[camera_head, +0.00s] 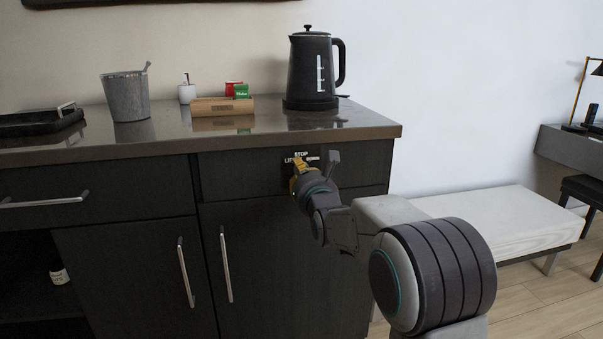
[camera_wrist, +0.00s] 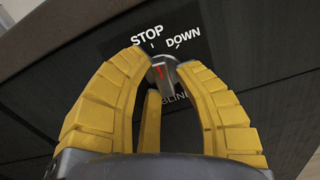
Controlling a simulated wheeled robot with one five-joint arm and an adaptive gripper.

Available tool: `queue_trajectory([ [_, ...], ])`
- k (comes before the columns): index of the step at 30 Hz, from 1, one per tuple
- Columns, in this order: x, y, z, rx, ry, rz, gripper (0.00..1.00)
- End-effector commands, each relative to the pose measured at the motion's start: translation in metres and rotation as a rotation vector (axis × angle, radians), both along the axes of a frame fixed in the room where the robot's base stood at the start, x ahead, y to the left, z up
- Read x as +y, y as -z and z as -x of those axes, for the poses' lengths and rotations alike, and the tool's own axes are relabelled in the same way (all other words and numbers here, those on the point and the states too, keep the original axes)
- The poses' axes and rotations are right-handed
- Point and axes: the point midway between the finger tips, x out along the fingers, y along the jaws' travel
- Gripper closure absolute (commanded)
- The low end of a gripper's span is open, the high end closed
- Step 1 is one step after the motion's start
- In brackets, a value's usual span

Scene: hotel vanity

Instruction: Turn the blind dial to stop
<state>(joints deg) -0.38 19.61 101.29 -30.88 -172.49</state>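The blind dial (camera_wrist: 167,77) is a small grey knob with a red mark, on a dark label plate on the drawer front. In the wrist view STOP is printed above it to the left, DOWN above it to the right, and BLIND below, partly covered. The red mark sits at the knob's upper end, roughly toward the STOP tick; its exact angle is hard to tell. My gripper (camera_wrist: 165,65) has its yellow fingertips closed in on both sides of the knob, seemingly touching it. In the head view my gripper (camera_head: 298,168) covers the dial, with STOP and part of UP visible.
The dark cabinet's countertop (camera_head: 170,143) overhangs just above my gripper. On it stand a black kettle (camera_head: 309,70), a wooden box (camera_head: 222,106), a soap dispenser (camera_head: 187,93), a grey cup (camera_head: 126,97) and a black tray (camera_head: 38,122). A bench (camera_head: 500,215) stands to the right.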

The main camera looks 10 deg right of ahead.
Motion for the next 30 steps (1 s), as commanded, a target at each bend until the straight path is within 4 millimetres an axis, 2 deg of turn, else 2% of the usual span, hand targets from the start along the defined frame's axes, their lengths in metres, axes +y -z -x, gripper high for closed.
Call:
queue_trajectory([
  [1, -0.001, 0.0, 0.0, 0.001, 0.001, 0.0, 0.68],
  [7, 0.0, 0.0, 0.0, 0.001, 0.0, 0.0, 0.51],
  [17, 0.001, 0.0, 0.003, 0.0, -0.001, -0.001, 0.51],
  [23, 0.001, -0.001, 0.021, 0.0, -0.001, -0.001, 0.51],
  [30, 0.0, -0.001, 0.058, -0.001, -0.001, -0.001, 0.51],
])
